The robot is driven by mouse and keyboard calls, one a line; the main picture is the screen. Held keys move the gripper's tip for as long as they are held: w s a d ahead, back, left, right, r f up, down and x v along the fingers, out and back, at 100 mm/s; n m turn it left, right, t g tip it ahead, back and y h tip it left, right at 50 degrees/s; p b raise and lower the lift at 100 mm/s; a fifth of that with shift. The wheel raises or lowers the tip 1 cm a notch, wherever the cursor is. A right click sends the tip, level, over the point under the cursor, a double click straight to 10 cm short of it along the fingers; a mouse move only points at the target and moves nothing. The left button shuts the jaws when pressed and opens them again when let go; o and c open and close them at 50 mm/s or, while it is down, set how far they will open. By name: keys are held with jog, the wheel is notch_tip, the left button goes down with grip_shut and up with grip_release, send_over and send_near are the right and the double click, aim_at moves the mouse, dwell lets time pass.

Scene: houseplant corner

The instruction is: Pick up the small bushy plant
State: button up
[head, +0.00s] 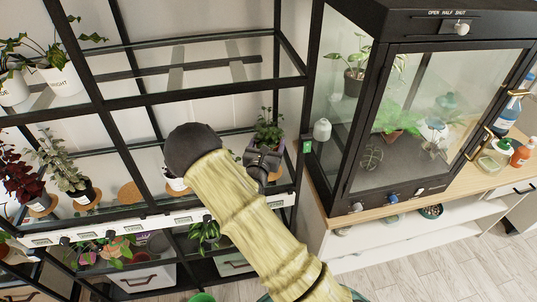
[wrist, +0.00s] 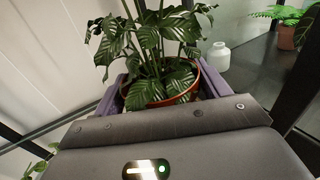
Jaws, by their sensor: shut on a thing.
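The small bushy plant (head: 269,128) stands at the right end of the black shelf rack in the head view, just beyond my gripper (head: 265,158). In the wrist view it has dark green striped leaves (wrist: 150,40) and a terracotta-coloured pot (wrist: 162,92). My gripper's purple fingers (wrist: 160,88) are on both sides of the pot, shut on it. The plant is upright. The pot's base is hidden behind my gripper body, so I cannot tell whether it touches the shelf.
A black glass cabinet (head: 375,110) with plants inside stands close on the right. A white jar (wrist: 217,56) is beyond the pot. Other potted plants stand on the left part of the rack, including a dark red one (head: 22,170). Black rack posts are near my arm.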

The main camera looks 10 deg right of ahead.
jog(key=shift+s+r, duration=0.1)
jog(key=shift+r, duration=1.2)
jog(key=shift+f+b, duration=0.1)
jog(key=shift+b, duration=0.3)
